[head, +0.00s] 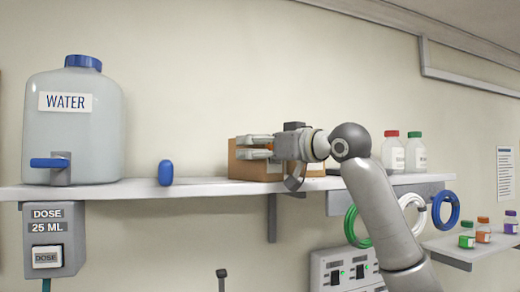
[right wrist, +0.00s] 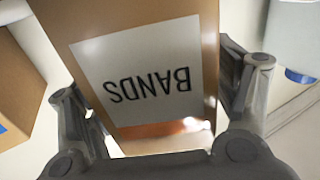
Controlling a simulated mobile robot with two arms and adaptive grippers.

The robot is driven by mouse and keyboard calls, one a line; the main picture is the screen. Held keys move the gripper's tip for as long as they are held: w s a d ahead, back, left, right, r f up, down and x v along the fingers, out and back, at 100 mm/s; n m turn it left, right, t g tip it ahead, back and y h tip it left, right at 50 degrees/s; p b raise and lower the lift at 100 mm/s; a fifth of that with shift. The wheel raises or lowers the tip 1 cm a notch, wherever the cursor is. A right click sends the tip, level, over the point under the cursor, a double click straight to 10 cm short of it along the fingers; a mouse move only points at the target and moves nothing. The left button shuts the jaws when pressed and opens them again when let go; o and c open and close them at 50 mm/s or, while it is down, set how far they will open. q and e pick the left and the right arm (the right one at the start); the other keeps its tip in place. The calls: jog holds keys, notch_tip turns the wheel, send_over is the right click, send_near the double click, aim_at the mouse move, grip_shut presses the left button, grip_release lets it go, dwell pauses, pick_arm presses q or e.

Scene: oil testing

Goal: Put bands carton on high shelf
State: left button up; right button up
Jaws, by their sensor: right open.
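The bands carton (right wrist: 150,75) is a brown box with a white label reading BANDS, upside down in the right wrist view. In the head view a brown carton (head: 248,171) stands on the high shelf (head: 215,188), partly hidden behind my right gripper (head: 243,147). In the right wrist view the fingers of my right gripper (right wrist: 160,112) are spread on both sides of the bands carton. I cannot tell whether they touch it. My left gripper is not in view.
A water tank (head: 75,125) and a blue capsule-shaped object (head: 166,173) stand left on the shelf. Red-capped (head: 392,153) and green-capped (head: 415,153) bottles stand right. Another brown box (right wrist: 18,90) lies beside the carton in the wrist view. The shelf between capsule and carton is clear.

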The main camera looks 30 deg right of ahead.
jog(key=shift+s, duration=0.25)
jog(key=s+d+b, duration=0.2)
jog(key=s+b, duration=0.2)
jog(key=s, duration=0.7)
jog(key=shift+s+b, duration=0.2)
jog(key=shift+b, duration=0.1)
